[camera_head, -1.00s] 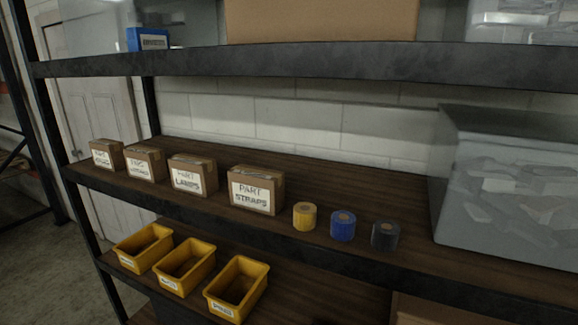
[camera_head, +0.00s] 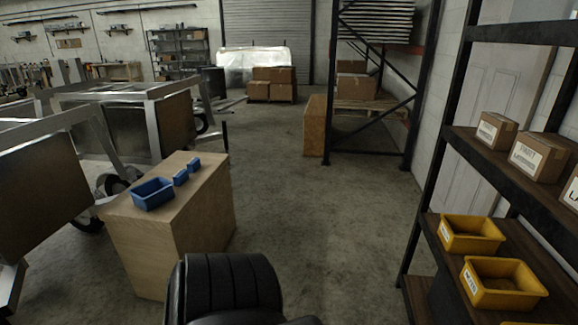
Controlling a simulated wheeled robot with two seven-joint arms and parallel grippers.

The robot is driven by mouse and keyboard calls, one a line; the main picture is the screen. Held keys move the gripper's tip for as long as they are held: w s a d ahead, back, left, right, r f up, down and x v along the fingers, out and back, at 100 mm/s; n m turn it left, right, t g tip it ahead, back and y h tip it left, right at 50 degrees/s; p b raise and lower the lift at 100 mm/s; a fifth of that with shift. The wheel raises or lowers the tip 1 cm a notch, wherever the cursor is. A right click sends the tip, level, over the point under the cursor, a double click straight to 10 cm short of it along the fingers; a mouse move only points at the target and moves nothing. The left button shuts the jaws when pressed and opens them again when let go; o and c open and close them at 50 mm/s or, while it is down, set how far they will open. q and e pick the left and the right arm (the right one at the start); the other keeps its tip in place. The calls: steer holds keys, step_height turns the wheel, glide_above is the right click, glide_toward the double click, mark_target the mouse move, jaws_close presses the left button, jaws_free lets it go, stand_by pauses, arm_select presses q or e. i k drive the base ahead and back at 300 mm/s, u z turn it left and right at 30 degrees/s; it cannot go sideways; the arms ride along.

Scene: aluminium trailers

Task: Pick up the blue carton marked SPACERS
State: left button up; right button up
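No carton with a readable SPACERS label shows now. Two small blue boxes, a nearer one (camera_head: 180,177) and a farther one (camera_head: 194,163), lie on top of a plywood box (camera_head: 170,240) at the left. Any marking on them is too small to read. An open blue bin (camera_head: 152,194) sits beside them at the near end of the same top. Neither of my grippers is in view; a black part at the bottom middle seems to be my own arm.
A dark shelf rack (camera_head: 440,165) at the right holds brown cartons (camera_head: 497,131) and yellow bins (camera_head: 503,282). Aluminium trailers (camera_head: 130,125) stand at the left. Concrete floor (camera_head: 300,190) runs clear between, toward a pallet rack (camera_head: 410,100) and stacked boxes (camera_head: 272,84).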

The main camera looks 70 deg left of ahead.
mark_target(182, 176)
steer(key=u, duration=2.9)
steer(key=i, duration=2.9)
steer(key=z, duration=0.2)
